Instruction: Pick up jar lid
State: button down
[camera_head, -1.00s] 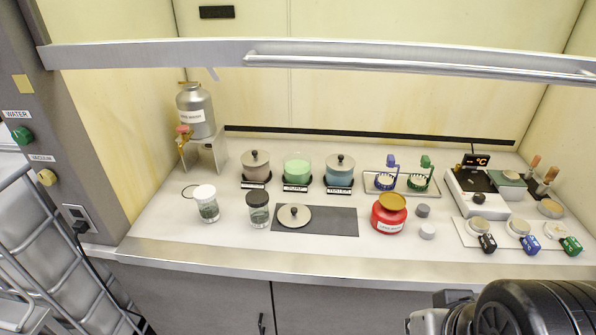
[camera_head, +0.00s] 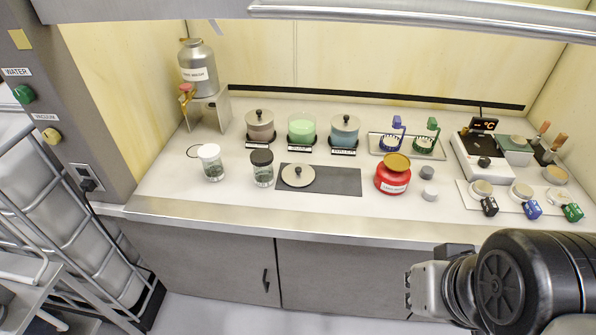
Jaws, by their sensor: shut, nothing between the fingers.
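The jar lid (camera_head: 298,177) is a pale round disc with a dark knob. It lies flat, knob up, on the left part of a dark grey mat (camera_head: 340,182) on the bench. A jar of green content (camera_head: 302,131) behind it shows no knobbed lid, unlike the jars on either side. My gripper (camera_head: 412,290) is at the lower right, in front of the bench edge and well apart from the lid. It is shut and empty. Its fingers are small and partly hidden at this angle.
A white-capped jar (camera_head: 211,163) and a black-capped jar (camera_head: 262,168) stand left of the lid. A red container (camera_head: 392,175) stands right of the mat. Lidded jars (camera_head: 260,127) (camera_head: 344,131) stand behind. The raised sash bar (camera_head: 430,18) crosses above; the bench front (camera_head: 300,222) is clear.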

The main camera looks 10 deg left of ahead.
aim_at(296, 175)
jog(key=i+j+z, duration=0.15)
jog(key=j, duration=0.15)
jog(key=i+j+z, duration=0.1)
jog(key=j, duration=0.2)
jog(key=i+j+z, duration=0.15)
jog(key=j, duration=0.2)
jog(key=i+j+z, duration=0.15)
jog(key=j, duration=0.2)
